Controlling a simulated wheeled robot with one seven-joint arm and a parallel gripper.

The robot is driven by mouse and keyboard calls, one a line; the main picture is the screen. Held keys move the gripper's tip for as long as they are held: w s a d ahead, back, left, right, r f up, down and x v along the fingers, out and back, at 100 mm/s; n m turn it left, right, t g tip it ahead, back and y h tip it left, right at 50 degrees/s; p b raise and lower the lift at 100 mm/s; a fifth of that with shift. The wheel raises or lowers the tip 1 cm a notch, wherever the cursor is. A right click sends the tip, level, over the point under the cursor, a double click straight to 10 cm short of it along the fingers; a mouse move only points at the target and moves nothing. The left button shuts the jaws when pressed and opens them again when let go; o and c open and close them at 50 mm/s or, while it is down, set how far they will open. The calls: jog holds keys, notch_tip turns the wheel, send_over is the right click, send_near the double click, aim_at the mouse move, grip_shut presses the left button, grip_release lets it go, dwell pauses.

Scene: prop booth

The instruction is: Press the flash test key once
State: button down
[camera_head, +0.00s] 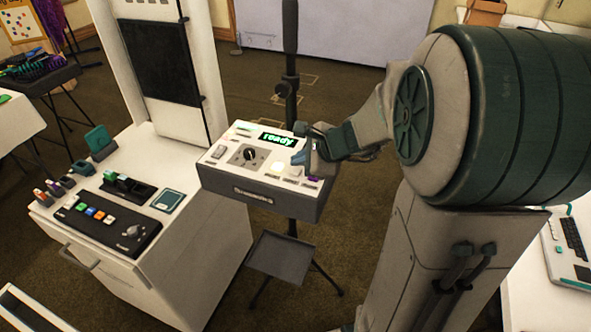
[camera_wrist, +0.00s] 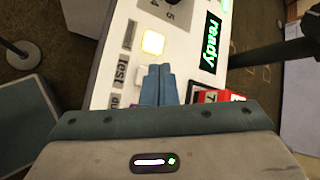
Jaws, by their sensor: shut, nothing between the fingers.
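The control box (camera_head: 225,177) stands on a pole, its white sloping top carrying a green "ready" display (camera_head: 277,138), a dial (camera_head: 249,154) and a row of keys. In the wrist view a white key (camera_wrist: 142,75) sits beside the label "test" (camera_wrist: 122,70). My gripper (camera_wrist: 157,72) is shut and empty, its blue-grey fingertips over this key and hiding part of it. Whether they touch it cannot be told. A yellow-lit key (camera_wrist: 153,43) is just beyond the tips. In the head view my gripper (camera_head: 303,163) is at the panel's right side.
A red-and-white part with digits (camera_wrist: 215,97) is close to the right of my fingers. A white cabinet (camera_head: 200,240) with a black button console (camera_head: 105,222) stands left of the box. A small grey shelf (camera_head: 281,256) is below.

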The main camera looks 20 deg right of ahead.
aim_at(300, 172)
jog(key=shift+f, duration=0.1)
dwell(0.7)
jog(key=shift+f+b, duration=0.35)
jog(key=shift+b, duration=0.2)
jog(key=shift+f+b, duration=0.4)
jog(key=shift+b, duration=0.05)
dwell(0.4)
jog(key=shift+r, duration=0.1)
dwell(0.4)
jog(key=shift+r+p, duration=0.65)
jog(key=shift+r, duration=0.1)
jog(key=shift+r, duration=0.1)
notch_tip(300, 172, up, 5)
jog(key=p, duration=0.4)
dwell(0.5)
